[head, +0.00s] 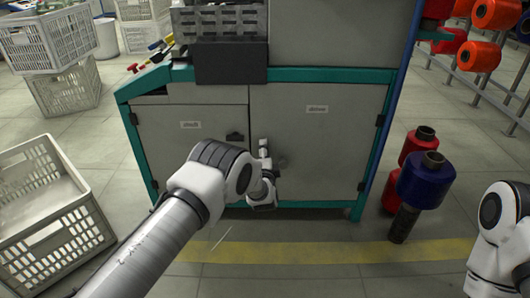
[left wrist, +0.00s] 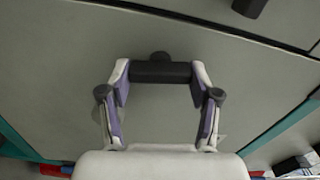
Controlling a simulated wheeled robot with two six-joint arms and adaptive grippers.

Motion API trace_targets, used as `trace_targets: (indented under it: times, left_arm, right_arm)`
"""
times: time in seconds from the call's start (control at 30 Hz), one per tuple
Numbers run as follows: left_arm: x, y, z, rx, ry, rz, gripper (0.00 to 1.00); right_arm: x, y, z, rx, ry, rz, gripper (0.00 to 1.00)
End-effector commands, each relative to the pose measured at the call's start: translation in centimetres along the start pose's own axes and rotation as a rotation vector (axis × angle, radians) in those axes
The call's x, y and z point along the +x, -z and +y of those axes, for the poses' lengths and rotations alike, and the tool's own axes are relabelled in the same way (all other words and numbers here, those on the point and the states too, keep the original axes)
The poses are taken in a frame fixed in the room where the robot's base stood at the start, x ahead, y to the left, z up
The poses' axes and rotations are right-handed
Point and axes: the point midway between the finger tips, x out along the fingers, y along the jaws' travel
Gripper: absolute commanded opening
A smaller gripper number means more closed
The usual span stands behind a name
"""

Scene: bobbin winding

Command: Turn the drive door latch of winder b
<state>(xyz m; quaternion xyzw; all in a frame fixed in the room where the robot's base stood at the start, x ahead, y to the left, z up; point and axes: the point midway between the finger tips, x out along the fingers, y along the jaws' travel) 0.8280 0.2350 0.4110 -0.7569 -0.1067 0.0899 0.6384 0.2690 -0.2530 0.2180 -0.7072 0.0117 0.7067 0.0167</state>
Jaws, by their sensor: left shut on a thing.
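Winder b is a grey machine with a teal frame. Its drive door (head: 330,135) is the right-hand panel, closed, with a small label. The drive door latch is a black bar (left wrist: 160,72) in the left wrist view; in the head view my gripper hides it. My left gripper (head: 264,148) is at the left part of that door. In the left wrist view its fingers (left wrist: 160,80) are shut on the two ends of the bar, which lies crosswise between the fingertips. My right gripper is outside the frames; only part of my right arm shows.
The left door (head: 190,150) beside it is closed and has its own black latch (head: 235,136). A white crate (head: 45,220) stands on the floor at left. Red and blue bobbins (head: 425,185) stand right of the machine. The floor in front, with a yellow stripe (head: 320,252), is clear.

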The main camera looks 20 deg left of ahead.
Motion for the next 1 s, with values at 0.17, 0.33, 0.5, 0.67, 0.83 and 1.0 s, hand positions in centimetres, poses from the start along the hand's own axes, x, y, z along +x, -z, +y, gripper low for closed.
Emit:
trace_targets:
  times: [0.17, 0.33, 0.5, 0.67, 0.83, 1.0]
  left_arm:
    - [0.02, 0.02, 0.0, 0.098, 0.001, 0.001, 0.28]
    - [0.02, 0.02, 0.03, 0.157, 0.001, 0.001, 0.28]
    - [0.02, 0.02, 0.04, 0.182, 0.001, 0.001, 0.28]
    - [0.02, 0.02, 0.04, 0.187, 0.001, 0.001, 0.28]
    - [0.02, 0.02, 0.04, 0.186, 0.001, 0.001, 0.28]
    - [0.01, 0.02, 0.04, 0.186, 0.0, 0.001, 0.88]
  right_arm:
    - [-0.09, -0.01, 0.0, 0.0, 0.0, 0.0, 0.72]
    - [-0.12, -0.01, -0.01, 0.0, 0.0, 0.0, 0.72]
    - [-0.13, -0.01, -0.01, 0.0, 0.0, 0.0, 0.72]
    - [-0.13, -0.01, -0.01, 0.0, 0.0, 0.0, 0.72]
    - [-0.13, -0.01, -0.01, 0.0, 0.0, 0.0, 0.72]
    - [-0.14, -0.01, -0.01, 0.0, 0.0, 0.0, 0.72]
